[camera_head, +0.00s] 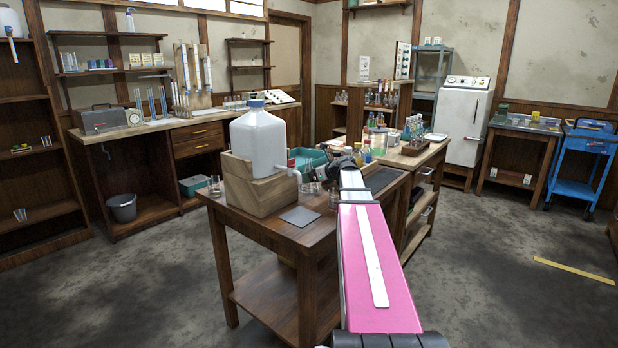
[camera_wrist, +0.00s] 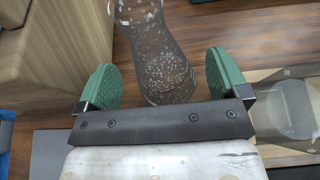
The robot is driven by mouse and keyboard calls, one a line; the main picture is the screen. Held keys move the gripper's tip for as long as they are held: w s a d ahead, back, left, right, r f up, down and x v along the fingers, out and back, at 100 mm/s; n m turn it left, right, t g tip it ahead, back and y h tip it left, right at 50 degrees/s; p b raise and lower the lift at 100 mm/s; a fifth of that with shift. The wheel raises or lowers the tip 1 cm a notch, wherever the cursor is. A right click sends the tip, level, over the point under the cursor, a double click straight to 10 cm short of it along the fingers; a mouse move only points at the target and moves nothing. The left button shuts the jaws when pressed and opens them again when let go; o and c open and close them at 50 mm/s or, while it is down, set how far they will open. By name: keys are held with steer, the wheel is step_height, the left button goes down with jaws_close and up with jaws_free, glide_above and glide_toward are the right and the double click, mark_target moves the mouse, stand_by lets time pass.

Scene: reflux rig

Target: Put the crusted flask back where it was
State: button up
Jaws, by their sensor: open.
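The crusted flask (camera_wrist: 168,72) is clear glass flecked with white deposits. It shows in the wrist view between the two green finger pads of my gripper (camera_wrist: 163,76). The pads are spread, with a visible gap on either side of the glass, so my gripper is open and not clamped on it. The flask's upper end is cut off by the top edge of the picture. In the head view my pink and white arm reaches over the wooden table (camera_head: 268,228) and hides the gripper. I cannot single out the crusted flask there.
A clear glass vessel (camera_wrist: 290,108) stands right of my gripper, by a pale wooden strip. A wooden block (camera_wrist: 55,60) rises close on the left. In the head view, a large white carboy (camera_head: 259,140) sits in a wooden stand (camera_head: 257,190), with a grey pad (camera_head: 299,216) in front.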

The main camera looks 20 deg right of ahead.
steer(key=v, duration=0.9)
steer(key=shift+s, duration=0.2)
steer(key=shift+c, duration=1.2)
steer(key=shift+d+r, duration=0.1)
steer(key=c, duration=0.4)
steer(key=shift+w+a+r+t+y, duration=0.35)
steer(key=shift+w+a+t, duration=0.3)
steer(key=shift+w+a, duration=0.85)
steer(key=shift+w+a+r+t+y, duration=0.2)
steer(key=shift+w+a+t+y, duration=0.5)
steer(key=shift+w, duration=1.35)
steer(key=shift+w+a+r+t+y, duration=0.15)
steer(key=shift+w+a+r+t, duration=0.3)
steer(key=shift+w+a, duration=1.1)
